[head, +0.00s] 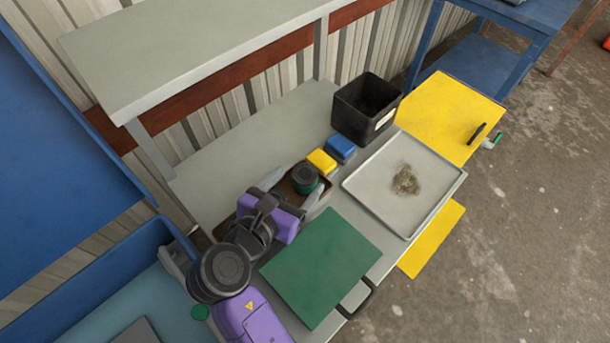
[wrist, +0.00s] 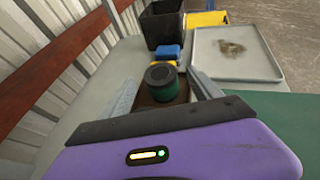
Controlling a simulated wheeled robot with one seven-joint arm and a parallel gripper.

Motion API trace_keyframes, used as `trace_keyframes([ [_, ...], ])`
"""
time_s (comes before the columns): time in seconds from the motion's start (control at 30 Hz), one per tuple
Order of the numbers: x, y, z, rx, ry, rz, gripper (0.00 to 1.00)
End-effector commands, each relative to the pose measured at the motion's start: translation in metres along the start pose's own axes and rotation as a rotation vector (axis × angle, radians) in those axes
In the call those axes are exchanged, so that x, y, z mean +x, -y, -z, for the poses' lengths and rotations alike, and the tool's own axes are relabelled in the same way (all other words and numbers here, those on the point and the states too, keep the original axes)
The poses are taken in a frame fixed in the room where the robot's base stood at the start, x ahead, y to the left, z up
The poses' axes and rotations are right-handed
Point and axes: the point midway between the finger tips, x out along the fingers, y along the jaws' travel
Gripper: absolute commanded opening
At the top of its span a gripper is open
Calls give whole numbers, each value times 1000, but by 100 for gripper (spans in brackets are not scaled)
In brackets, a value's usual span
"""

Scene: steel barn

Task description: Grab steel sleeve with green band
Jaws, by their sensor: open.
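The steel sleeve (head: 305,174) is a dark grey cylinder with a green band around its lower part. It stands upright in or on a small brown tray (head: 326,194) on the grey bench. It also shows in the wrist view (wrist: 161,80), straight ahead of my gripper. My gripper (head: 295,188) is open, with one pale finger on each side of the sleeve. In the wrist view the fingers (wrist: 166,88) appear apart from it; I cannot tell how far the sleeve is between them. The sleeve's base is partly hidden.
A yellow block (head: 321,161) and a blue block (head: 341,148) lie just beyond the tray. A black bin (head: 361,121) stands behind them. A shallow metal tray (head: 365,190) with a brownish pile is at right. A green mat (head: 320,266) lies in front. A shelf (head: 200,50) overhangs the bench.

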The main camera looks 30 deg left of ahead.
Motion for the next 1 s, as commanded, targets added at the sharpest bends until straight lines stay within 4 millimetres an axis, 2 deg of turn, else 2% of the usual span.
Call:
trace_keyframes([
  [0.17,18,0,0,0,0,0,73],
  [0.43,21,0,0,0,0,-1,73],
  [0.8,21,0,0,0,0,-1,0],
  [1.0,21,0,-1,1,1,-1,0],
])
